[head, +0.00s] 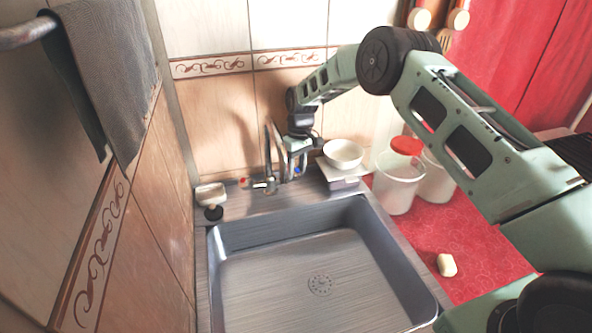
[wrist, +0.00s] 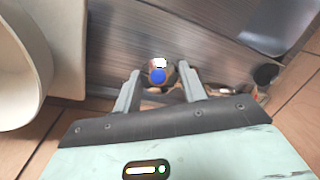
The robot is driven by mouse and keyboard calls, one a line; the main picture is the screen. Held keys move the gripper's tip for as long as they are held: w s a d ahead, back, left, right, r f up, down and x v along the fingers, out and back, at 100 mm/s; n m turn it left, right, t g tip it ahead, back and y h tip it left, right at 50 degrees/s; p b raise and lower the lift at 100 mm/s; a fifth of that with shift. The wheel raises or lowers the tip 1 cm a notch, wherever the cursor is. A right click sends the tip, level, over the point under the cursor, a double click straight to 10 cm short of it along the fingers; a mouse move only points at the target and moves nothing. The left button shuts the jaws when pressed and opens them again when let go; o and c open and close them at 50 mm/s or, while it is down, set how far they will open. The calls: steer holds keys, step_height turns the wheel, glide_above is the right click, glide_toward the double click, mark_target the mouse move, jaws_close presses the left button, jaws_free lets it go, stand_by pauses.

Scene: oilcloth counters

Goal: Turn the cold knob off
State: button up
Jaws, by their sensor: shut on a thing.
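The cold knob (wrist: 158,76), with a blue cap, shows between my fingers in the wrist view. In the head view, a bit of its blue (head: 298,170) shows beside my gripper. My gripper (head: 293,172) reaches down behind the sink, right of the faucet (head: 267,183). In the wrist view my gripper (wrist: 159,84) is shut on the cold knob, one finger on each side. The hot knob, with a red mark (head: 243,182), is left of the faucet. The knob's turned angle cannot be told. No water stream is clear.
A white bowl (head: 343,154) on a stand is close right of my gripper; the bowl fills the wrist view's left edge (wrist: 18,70). White containers (head: 398,185) stand on the red counter. The sink basin (head: 290,272) is empty.

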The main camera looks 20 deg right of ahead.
steer(key=o, duration=1)
steer(key=shift+r, duration=0.15)
steer(key=r+b, duration=0.1)
steer(key=r, duration=0.4)
steer(key=w+d+r+b, duration=0.1)
steer(key=r, duration=0.5)
steer(key=w+d+r+b, duration=0.1)
steer(key=r, duration=0.5)
steer(key=shift+w+b, duration=0.1)
steer(key=shift+b, duration=0.25)
